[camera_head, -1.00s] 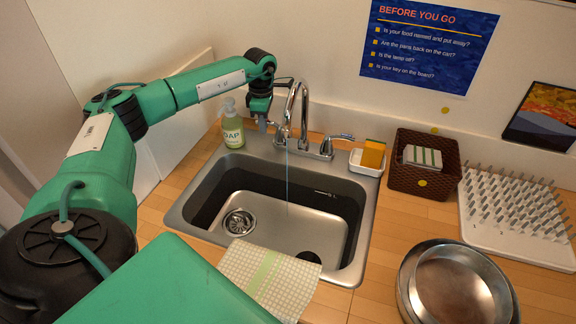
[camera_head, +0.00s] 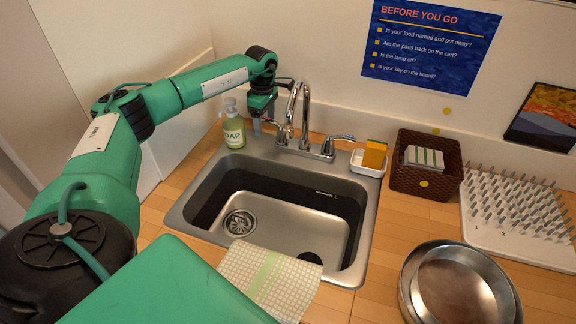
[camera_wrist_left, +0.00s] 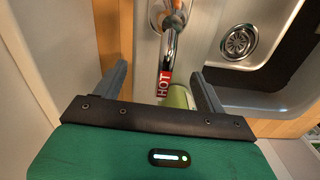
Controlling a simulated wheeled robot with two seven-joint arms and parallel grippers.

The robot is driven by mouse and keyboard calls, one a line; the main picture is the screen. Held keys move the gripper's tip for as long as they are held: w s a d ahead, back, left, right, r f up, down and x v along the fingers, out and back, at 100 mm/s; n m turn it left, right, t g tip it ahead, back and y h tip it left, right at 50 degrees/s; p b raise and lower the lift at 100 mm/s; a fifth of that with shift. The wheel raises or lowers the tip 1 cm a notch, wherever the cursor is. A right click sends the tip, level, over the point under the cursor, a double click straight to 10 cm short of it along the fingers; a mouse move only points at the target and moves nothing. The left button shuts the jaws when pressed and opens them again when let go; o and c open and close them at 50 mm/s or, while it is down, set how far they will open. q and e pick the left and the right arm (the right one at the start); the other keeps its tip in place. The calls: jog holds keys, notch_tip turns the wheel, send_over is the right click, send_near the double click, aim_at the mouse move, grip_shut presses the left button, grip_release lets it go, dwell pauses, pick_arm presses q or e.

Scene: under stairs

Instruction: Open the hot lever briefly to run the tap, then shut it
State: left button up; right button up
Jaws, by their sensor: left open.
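The chrome tap (camera_head: 305,105) stands behind the sink, and no water shows below its spout. The hot lever (camera_wrist_left: 168,60) has a red HOT label at its end in the left wrist view. My left gripper (camera_head: 262,122) is open at the left of the tap. In the left wrist view its two fingers (camera_wrist_left: 160,68) stand on either side of the lever's labelled end, with gaps on both sides. In the head view the gripper partly hides this lever. The other lever (camera_head: 342,137) points right. My right gripper is out of view.
A green soap bottle (camera_head: 233,132) stands close left of the gripper and shows behind the lever in the wrist view (camera_wrist_left: 178,97). A sponge (camera_head: 374,153) in a white dish sits right of the tap. The sink basin (camera_head: 285,218) is empty.

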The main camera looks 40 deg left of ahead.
pick_arm(q)
jog(key=shift+d, duration=0.1)
jog(key=shift+r+p, duration=0.5)
jog(key=shift+r, duration=0.15)
notch_tip(320, 180, up, 5)
jog(key=p, duration=0.3)
jog(key=shift+r, duration=0.1)
jog(key=shift+r+p, duration=0.25)
jog(key=shift+p, duration=0.2)
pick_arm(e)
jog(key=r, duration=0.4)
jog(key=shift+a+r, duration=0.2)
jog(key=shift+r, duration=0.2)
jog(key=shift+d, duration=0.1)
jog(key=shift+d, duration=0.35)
